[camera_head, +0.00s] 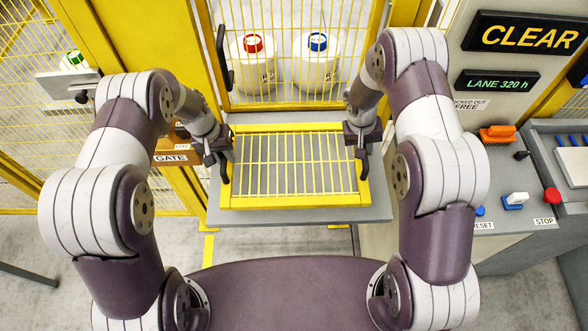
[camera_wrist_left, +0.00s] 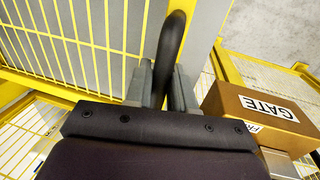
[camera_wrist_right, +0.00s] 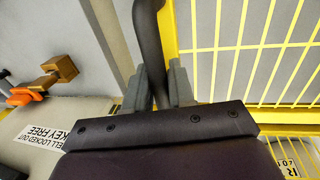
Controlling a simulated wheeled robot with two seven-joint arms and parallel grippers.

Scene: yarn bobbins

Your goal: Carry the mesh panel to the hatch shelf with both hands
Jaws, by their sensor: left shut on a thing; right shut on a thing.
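The mesh panel (camera_head: 295,198), a yellow frame with thin yellow bars, lies flat over the grey hatch shelf (camera_head: 300,217) in the head view. I cannot tell whether it rests on the shelf or hangs just above it. My left gripper (camera_head: 222,162) is shut on the black handle at the panel's left edge; the handle rises between the fingers in the left wrist view (camera_wrist_left: 160,88). My right gripper (camera_head: 363,157) is shut on the black handle at the right edge, also seen in the right wrist view (camera_wrist_right: 158,88). The panel looks level.
Behind the shelf is a yellow mesh guard door (camera_head: 290,103) with two white bobbins (camera_head: 316,72) behind it. A brown GATE box (camera_head: 172,152) sits close to my left gripper. A control console (camera_head: 500,205) with buttons and a CLEAR display (camera_head: 525,36) stands at the right.

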